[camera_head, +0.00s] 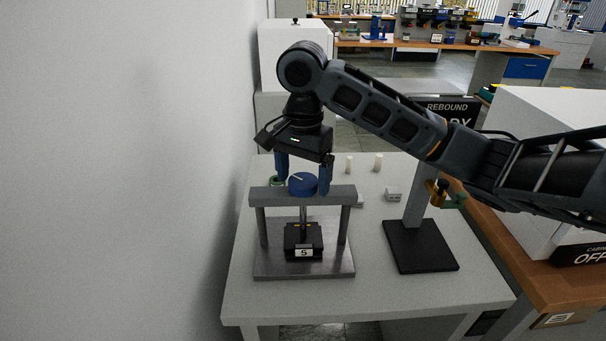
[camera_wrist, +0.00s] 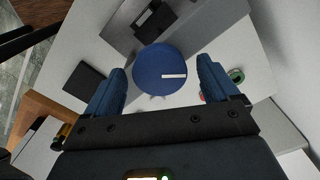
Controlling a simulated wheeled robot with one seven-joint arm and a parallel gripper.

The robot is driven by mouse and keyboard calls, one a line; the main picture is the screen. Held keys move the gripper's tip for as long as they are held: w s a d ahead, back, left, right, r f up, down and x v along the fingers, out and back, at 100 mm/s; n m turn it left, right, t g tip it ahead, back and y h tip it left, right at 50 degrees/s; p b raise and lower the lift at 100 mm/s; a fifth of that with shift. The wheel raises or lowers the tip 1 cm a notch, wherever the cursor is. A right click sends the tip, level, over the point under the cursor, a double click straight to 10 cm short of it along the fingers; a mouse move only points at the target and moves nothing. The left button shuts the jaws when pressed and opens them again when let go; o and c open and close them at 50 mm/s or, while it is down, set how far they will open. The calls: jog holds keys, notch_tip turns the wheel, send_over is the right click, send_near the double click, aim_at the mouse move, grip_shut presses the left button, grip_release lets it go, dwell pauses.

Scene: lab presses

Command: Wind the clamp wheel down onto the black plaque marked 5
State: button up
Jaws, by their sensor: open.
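The clamp wheel (camera_head: 303,184) is a blue disc with a white line on top, above the grey crossbar (camera_head: 334,195) of a small press. It also shows in the wrist view (camera_wrist: 160,72), between and slightly beyond my fingers. A screw runs down from the crossbar to the black plaque marked 5 (camera_head: 303,253) on the metal base plate (camera_head: 268,270). Whether the screw's foot touches the plaque I cannot tell. My gripper (camera_head: 303,186) points down with its two blue fingers open on either side of the wheel. It also shows open in the wrist view (camera_wrist: 162,75).
A black-based stand (camera_head: 420,246) with a grey post is to the right on the table (camera_head: 366,300). Small white pieces (camera_head: 378,162) and a green ring (camera_head: 276,181) are behind the press. A wall (camera_head: 120,170) is close on the left.

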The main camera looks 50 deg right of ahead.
aim_at(303, 180)
jog(key=shift+r, duration=0.1)
notch_tip(303, 180, up, 8)
jog(key=shift+f, duration=0.2)
dwell(0.3)
dwell(0.5)
